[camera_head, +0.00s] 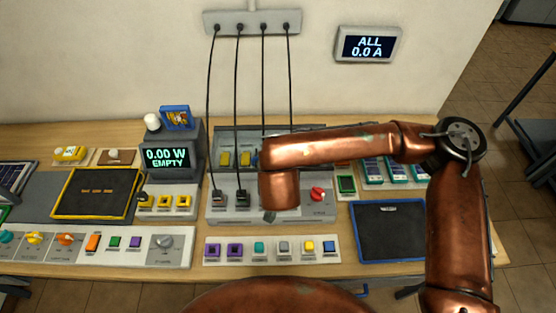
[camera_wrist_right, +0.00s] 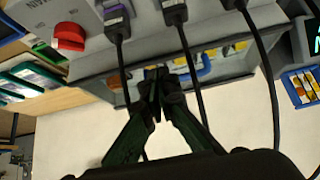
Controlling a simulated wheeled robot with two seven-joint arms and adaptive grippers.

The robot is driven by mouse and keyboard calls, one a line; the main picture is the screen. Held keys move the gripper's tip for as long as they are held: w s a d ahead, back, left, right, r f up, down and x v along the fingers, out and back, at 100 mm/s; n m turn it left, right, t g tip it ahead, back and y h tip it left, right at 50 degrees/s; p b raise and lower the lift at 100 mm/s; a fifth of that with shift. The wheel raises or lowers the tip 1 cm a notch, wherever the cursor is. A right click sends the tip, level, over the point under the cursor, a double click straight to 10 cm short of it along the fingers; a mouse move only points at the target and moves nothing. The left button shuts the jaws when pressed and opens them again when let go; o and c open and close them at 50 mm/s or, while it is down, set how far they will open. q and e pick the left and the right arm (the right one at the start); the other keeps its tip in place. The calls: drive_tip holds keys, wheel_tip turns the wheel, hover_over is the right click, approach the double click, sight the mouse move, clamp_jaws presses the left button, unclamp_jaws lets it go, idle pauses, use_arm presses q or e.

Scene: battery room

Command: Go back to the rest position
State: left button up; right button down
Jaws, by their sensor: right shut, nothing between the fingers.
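My right arm reaches in from the right in the head view, over the grey battery station (camera_head: 313,208). Its gripper (camera_head: 269,216) is mostly hidden below the copper wrist link there; only a small dark tip shows. In the right wrist view the gripper's (camera_wrist_right: 156,78) dark green fingers come together at their tips, with nothing between them. The fingers appear in front of the station's far part and close to hanging black cables. I cannot tell whether they touch a cable. My left gripper is in neither view.
Black cables hang from a wall bar (camera_head: 252,22) to the station. A red knob (camera_head: 318,194) sits beside the wrist. A button row (camera_head: 271,250) lies in front, a dark mat (camera_head: 391,231) right, and a display reading EMPTY (camera_head: 166,158) left. The floor at far right is partly clear.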

drive_tip(key=s, duration=0.2)
drive_tip(key=shift+s+f, duration=0.1)
drive_tip(key=shift+s, duration=0.2)
